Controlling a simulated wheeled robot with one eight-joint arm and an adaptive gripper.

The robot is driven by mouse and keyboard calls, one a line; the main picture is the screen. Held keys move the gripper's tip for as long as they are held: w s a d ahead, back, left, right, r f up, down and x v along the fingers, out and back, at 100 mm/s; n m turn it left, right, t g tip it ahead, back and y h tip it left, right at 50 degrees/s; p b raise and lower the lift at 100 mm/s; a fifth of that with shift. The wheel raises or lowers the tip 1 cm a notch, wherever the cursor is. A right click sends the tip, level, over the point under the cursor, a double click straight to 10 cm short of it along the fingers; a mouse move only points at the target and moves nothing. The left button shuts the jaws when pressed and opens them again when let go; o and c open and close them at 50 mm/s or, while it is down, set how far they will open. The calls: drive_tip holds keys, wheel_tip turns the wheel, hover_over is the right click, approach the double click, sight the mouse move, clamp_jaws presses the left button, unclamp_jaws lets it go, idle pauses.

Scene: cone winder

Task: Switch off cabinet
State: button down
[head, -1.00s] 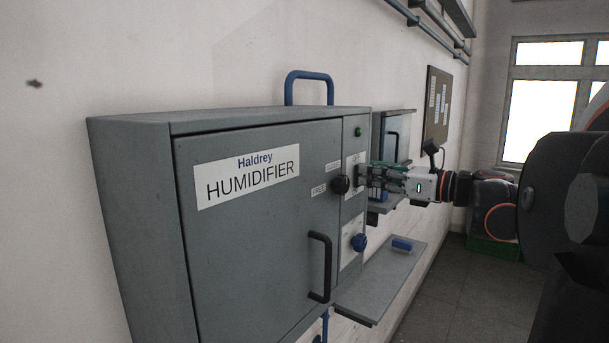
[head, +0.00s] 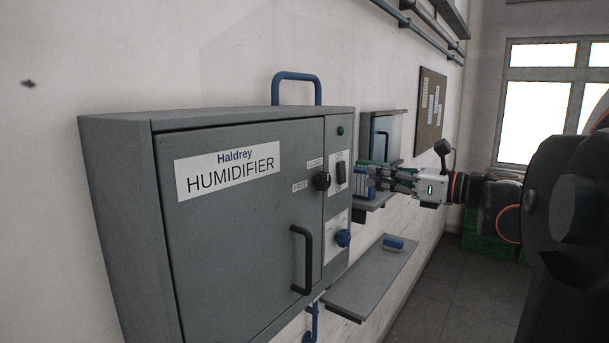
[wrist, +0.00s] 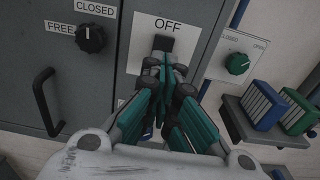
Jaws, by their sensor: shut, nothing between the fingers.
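The grey cabinet (head: 225,240) marked Haldrey HUMIDIFIER hangs on the wall with its door shut. My gripper (head: 362,172) is shut and empty, just right of the switch plate in the head view. In the wrist view its fingertips (wrist: 168,66) point at the switch; they appear apart from it.
A black knob (head: 321,181) with CLOSED and FREE labels, a blue knob (head: 343,238) and a black door handle (head: 303,260) stick out of the cabinet. Beyond it are a smaller cabinet (head: 383,125) and a lower shelf (head: 365,285) with a blue item.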

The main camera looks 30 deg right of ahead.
drive_tip(key=v, duration=0.7)
drive_tip(key=shift+s, duration=0.25)
drive_tip(key=shift+d, duration=0.1)
